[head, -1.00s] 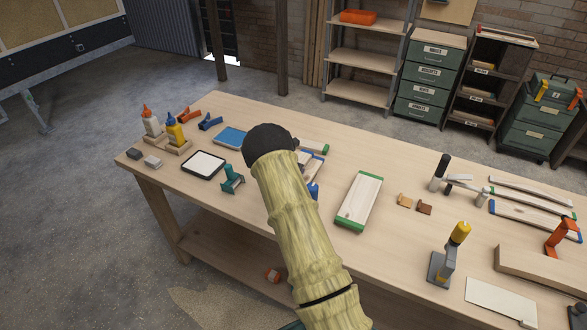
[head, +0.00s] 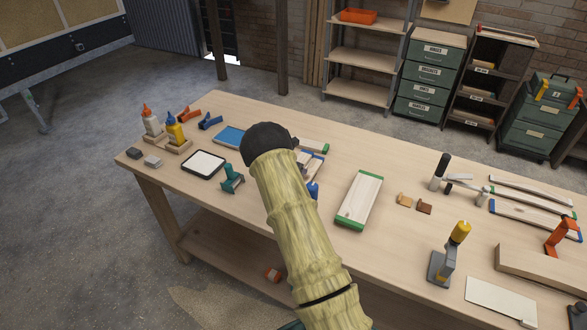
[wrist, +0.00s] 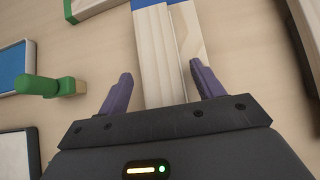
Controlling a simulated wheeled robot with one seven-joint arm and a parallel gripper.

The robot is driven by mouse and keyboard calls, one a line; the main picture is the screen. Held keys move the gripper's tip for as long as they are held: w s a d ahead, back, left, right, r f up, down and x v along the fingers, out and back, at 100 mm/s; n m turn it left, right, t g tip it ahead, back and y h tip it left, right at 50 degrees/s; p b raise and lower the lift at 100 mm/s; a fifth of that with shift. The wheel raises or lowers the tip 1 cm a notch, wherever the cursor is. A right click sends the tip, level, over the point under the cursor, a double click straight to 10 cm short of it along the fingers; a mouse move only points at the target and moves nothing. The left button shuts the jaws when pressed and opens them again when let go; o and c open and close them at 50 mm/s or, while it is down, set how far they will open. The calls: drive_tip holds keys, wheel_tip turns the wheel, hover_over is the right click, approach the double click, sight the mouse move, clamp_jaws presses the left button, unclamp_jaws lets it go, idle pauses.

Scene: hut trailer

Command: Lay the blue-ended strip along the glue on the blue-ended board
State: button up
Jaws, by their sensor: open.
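My gripper (wrist: 160,72) is open, its two purple fingers apart on either side of blue-ended wood. In the wrist view the blue-ended board (wrist: 189,22) and a pale wooden length beside it (wrist: 154,52), also blue at its far end, run up between the fingers. A thin pale line lies between them; I cannot tell whether it is glue or an edge. I cannot tell whether the strip rests fully on the board. In the head view my arm hides most of this, leaving a blue end (head: 314,190) showing. Another blue-ended length (head: 535,221) lies at the table's right.
A green-ended board (head: 360,200) lies right of my arm. An upright clamp (head: 441,262) and a wooden block (head: 540,270) are at the right.

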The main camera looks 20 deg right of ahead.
drive_tip(key=b+v, duration=0.2)
drive_tip(key=v, duration=0.9)
drive_tip(key=shift+s+a+r, duration=0.1)
drive_tip(key=shift+s+a, duration=0.05)
drive_tip(key=shift+a, duration=0.05)
drive_tip(key=s+a+r+m+g+y, duration=0.1)
drive_tip(key=s+a+m, duration=0.3)
drive_tip(key=s+m, duration=0.4)
drive_tip(key=s+a+r+m+g+y, duration=0.1)
drive_tip(key=s+a+r+m+y, duration=0.2)
drive_tip(key=s+m, duration=0.6)
drive_tip(key=s+a+r+m+g+y, duration=0.1)
drive_tip(key=s+a+r+m+y, duration=0.2)
drive_tip(key=s+a+m, duration=0.4)
drive_tip(key=s+m, duration=0.1)
drive_tip(key=s, duration=0.7)
drive_tip(key=shift+r+m, duration=0.2)
drive_tip(key=shift+m, duration=0.1)
drive_tip(key=shift+s, duration=0.15)
